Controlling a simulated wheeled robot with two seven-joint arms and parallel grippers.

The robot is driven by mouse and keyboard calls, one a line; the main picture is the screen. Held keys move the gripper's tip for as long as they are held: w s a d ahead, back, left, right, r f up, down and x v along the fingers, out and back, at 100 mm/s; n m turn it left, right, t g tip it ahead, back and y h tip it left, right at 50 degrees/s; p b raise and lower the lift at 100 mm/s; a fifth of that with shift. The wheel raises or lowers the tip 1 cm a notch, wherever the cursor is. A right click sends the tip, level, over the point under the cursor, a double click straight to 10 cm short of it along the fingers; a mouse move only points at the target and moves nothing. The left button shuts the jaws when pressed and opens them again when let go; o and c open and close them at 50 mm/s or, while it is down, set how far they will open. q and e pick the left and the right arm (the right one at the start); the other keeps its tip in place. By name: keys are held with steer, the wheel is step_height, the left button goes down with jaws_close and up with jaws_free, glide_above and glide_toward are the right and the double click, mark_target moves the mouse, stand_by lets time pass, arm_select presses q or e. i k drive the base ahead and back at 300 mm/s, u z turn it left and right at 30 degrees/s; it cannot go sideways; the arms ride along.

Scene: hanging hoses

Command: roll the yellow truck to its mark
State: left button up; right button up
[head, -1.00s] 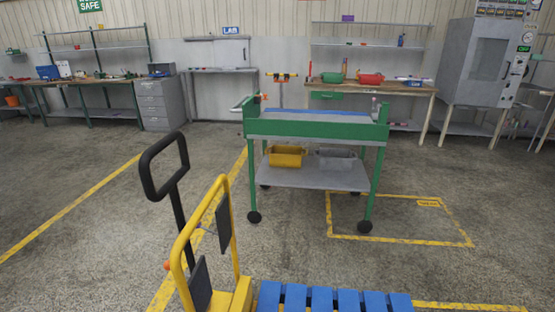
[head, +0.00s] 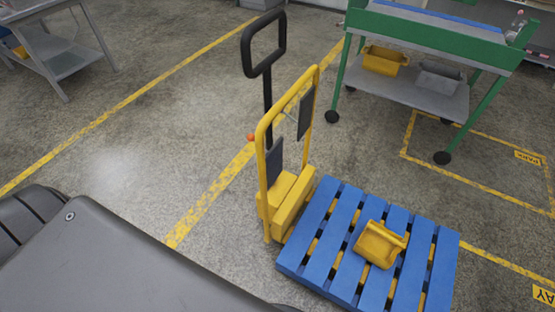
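The yellow truck (head: 287,203) is a pallet truck with a yellow upright frame and a black looped handle (head: 263,44) on a black pole. It stands in the middle of the head view, its forks under a blue slatted pallet (head: 318,226). A yellow bin (head: 379,245) sits on the pallet. A yellow floor outline (head: 465,182) with a small label lies at the right, partly under the green cart; a piece of another yellow label (head: 543,296) shows at the lower right edge. Neither gripper is in view.
A green cart (head: 431,28) on black casters stands behind the truck at the right, with a yellow bin and a grey bin on its lower shelf. A grey table (head: 63,62) stands at the upper left. Yellow lines (head: 150,105) cross the floor. Floor left of the truck is clear.

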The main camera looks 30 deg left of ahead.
mark_target(278, 164)
steer(key=z, duration=2)
steer(key=k, duration=1.8)
steer(key=u, duration=1.35)
steer(key=i, duration=1.5)
steer(key=z, duration=0.3)
